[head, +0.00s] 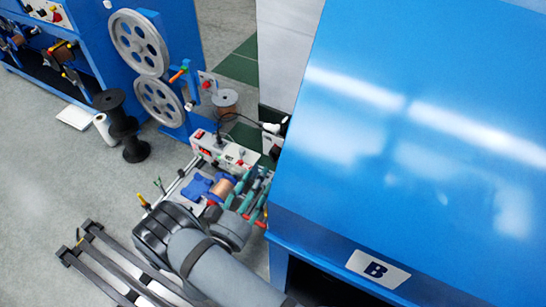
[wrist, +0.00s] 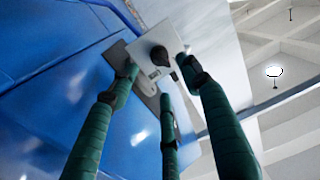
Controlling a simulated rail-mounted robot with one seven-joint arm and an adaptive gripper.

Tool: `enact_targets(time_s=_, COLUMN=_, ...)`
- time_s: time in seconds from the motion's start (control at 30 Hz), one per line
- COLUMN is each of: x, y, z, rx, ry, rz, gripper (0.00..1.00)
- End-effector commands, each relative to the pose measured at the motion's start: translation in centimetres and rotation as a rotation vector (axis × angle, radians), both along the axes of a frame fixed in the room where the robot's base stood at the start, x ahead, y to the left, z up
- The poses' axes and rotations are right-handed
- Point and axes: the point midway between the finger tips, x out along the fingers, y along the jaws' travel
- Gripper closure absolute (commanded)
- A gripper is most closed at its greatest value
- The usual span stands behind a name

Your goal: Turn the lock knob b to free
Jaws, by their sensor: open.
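In the wrist view, a black round knob (wrist: 159,56) sits on a white plate (wrist: 145,45) with small dark markings too small to read. The plate is fixed to a blue surface. My gripper (wrist: 160,80) has green fingers that are spread open, with nothing held. The fingertips appear around the lower side of the knob, overlapping the plate's edges. I cannot tell whether any finger touches the knob. In the head view, my gripper (head: 256,190) is beside the blue cabinet's left edge, and I cannot make out the knob there.
A control box (head: 222,150) and a copper spool (head: 222,188) stand close to my gripper. Grey pulley wheels (head: 139,42) and black spools (head: 122,125) are farther left.

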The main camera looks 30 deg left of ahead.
Motion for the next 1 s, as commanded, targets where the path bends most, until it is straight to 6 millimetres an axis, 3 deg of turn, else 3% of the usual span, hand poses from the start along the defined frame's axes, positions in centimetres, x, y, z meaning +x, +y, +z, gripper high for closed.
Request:
enact_targets(time_s=0.2, x=4.3, y=0.3, z=0.3, rx=-0.001, ry=0.0, rz=-0.006, gripper=0.53)
enact_targets(time_s=0.43, x=7.5, y=0.9, z=0.2, rx=-0.002, ry=-0.001, rz=-0.003, gripper=0.53)
enact_targets(time_s=0.87, x=8.5, y=1.1, z=0.0, rx=-0.003, ry=-0.001, rz=-0.001, gripper=0.53)
enact_targets(time_s=1.0, x=8.5, y=1.1, z=0.0, rx=-0.004, ry=-0.001, rz=-0.001, gripper=0.61)
